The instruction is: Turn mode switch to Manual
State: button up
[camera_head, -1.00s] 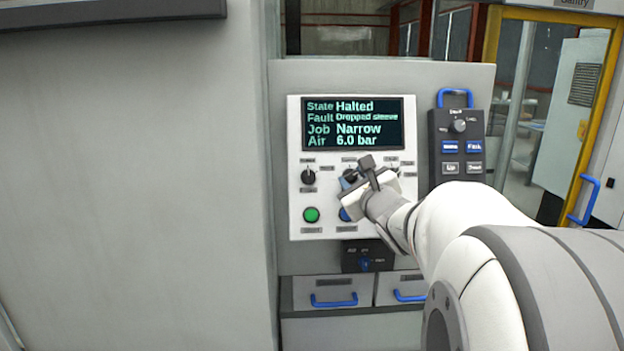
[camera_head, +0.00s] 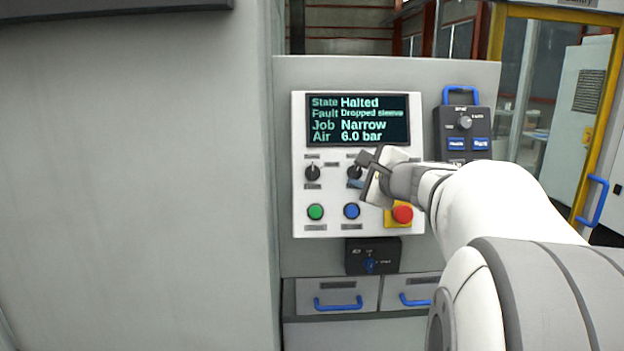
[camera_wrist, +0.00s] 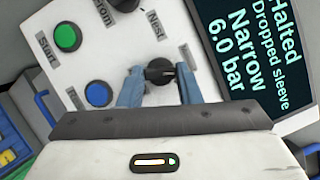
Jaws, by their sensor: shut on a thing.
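The control panel (camera_head: 330,230) carries a row of black rotary knobs under a screen. The middle knob (camera_wrist: 158,70) sits between the two blue fingers of my gripper (camera_wrist: 157,76) in the wrist view, and the gripper is shut on it. In the head view my gripper (camera_head: 357,176) is at this knob, coming from the right and covering most of it. The label beside it is too small or hidden to read, so I cannot tell which switch or setting it is. The left knob (camera_head: 312,172) is free. The right part of the knob row is hidden behind my gripper.
A green button (camera_head: 316,212), a blue button (camera_head: 351,211) and a red emergency stop (camera_head: 402,214) lie below the knobs. The screen (camera_head: 358,120) reads Halted, Dropped sleeve. A pendant (camera_head: 463,130) hangs at the right. A black switch box (camera_head: 372,256) is below.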

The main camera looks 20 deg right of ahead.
jog(key=shift+r+n+g+b, duration=0.15)
jog(key=shift+n+g+b, duration=0.45)
jog(key=shift+n, duration=1.5)
jog(key=shift+g, duration=0.3)
jog(key=o, duration=1)
jog(key=b+v, duration=0.1)
jog(key=v, duration=0.6)
jog(key=shift+s+d+r, duration=0.15)
jog(key=shift+s+d, duration=0.05)
jog(key=shift+s, duration=0.1)
